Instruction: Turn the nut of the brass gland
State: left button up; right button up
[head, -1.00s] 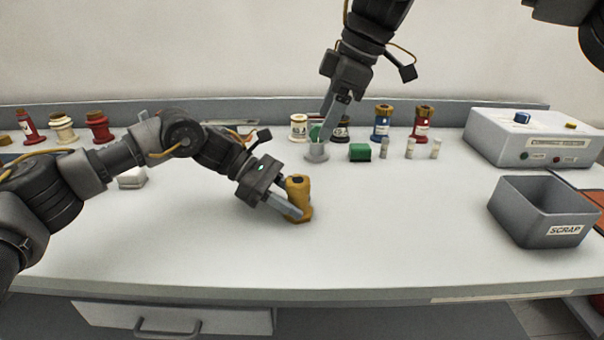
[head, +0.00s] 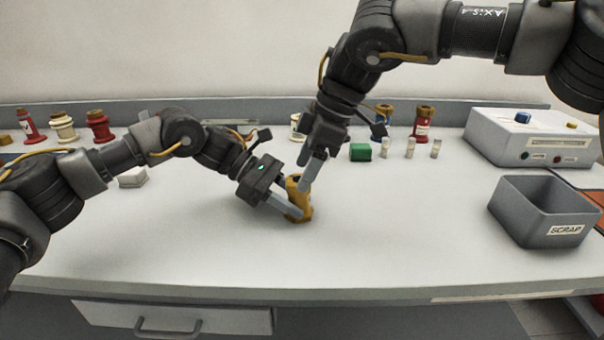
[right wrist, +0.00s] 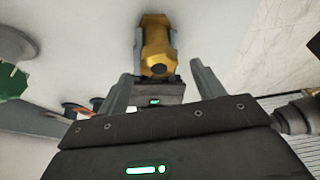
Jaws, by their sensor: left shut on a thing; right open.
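The brass gland (head: 304,210) stands on the bench in front of me, with a dark opening at its top. My left gripper (head: 295,212) is shut on its lower part from the left. My right gripper (head: 305,172) is open and points down at the gland's top, partly covering it in the head view. In the right wrist view the gland (right wrist: 156,38) lies beyond and between the two open fingers (right wrist: 160,76). I cannot tell whether either finger touches it. The nut is hard to tell apart from the body.
A grey scrap bin (head: 545,236) stands at the right, below a white tester box (head: 490,146). A green block (head: 361,152), small vials (head: 410,148) and a red bushing (head: 423,124) stand behind. More bushings (head: 98,127) stand back left. The front bench is clear.

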jog(key=shift+x, duration=1.15)
jog(key=c, duration=1)
jog(key=shift+w+n+g, duration=0.1)
jog(key=shift+n+g, duration=0.8)
jog(key=shift+n, duration=1.5)
jog(key=o, duration=1)
jog(key=v, duration=1.2)
jog(key=shift+a, duration=0.2)
